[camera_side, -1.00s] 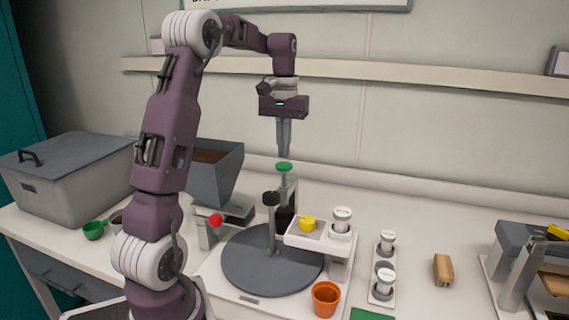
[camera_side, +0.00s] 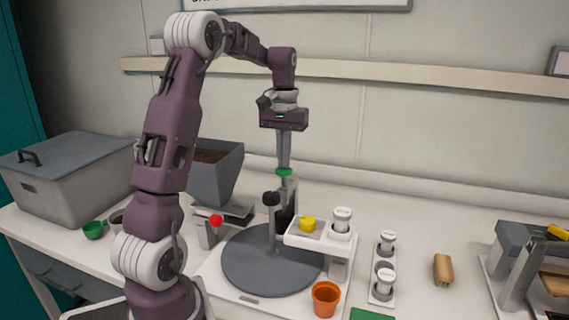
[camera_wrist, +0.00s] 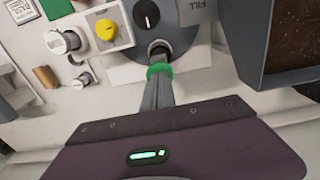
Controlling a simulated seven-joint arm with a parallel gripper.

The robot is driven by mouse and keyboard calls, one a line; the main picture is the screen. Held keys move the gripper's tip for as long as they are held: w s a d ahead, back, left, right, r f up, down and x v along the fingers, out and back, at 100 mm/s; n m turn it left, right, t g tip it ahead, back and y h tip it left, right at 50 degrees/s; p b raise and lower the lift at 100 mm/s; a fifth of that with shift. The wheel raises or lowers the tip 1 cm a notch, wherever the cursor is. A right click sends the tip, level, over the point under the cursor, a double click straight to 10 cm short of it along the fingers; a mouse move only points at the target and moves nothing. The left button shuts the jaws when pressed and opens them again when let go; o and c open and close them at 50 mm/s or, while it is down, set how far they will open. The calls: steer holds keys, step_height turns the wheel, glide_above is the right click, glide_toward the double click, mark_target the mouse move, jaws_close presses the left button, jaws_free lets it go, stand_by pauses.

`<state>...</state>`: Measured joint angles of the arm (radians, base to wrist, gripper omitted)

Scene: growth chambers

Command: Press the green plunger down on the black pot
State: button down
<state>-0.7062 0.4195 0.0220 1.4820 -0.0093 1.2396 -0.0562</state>
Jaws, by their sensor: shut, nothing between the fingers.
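The green plunger (camera_side: 284,172) tops a stand at the back of the grey turntable (camera_side: 250,262). The black pot (camera_side: 283,214) is below it, partly hidden by the stand and the black knob post in front. My gripper (camera_side: 284,167) is shut and empty, pointing straight down, with its fingertips at the top of the green plunger and seemingly touching it. In the wrist view, the green plunger (camera_wrist: 158,70) shows around the tips of my gripper (camera_wrist: 160,78). A dark round part lies just beyond it; I cannot tell whether it is the pot.
A grey soil hopper (camera_side: 214,170) stands close left of the plunger. A black knob post (camera_side: 271,199) rises in front. An orange pot (camera_side: 326,297) stands at the front.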

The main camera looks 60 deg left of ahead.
steer(key=shift+f, duration=0.65)
stand_by(0.6)
step_height(320, 180, up, 10)
stand_by(0.6)
steer(key=s+d+r+m+t, duration=0.1)
steer(key=s+d+m, duration=0.1)
steer(key=d, duration=0.4)
steer(key=s+d+r+m+t, duration=0.1)
steer(key=d+r, duration=0.1)
steer(key=d, duration=0.5)
steer(key=s+d+f+m+t, duration=0.1)
steer(key=s+d+f+m, duration=0.2)
steer(key=s+d, duration=0.4)
steer(key=s+d+f+m+t, duration=0.2)
steer(key=s+d+f+m, duration=0.1)
steer(key=s+d+f, duration=0.2)
steer(key=s+d, duration=0.2)
steer(key=s, duration=0.1)
steer(key=shift+s+d+f+t, duration=0.25)
steer(key=shift+s+d+t, duration=0.05)
steer(key=shift+d, duration=0.05)
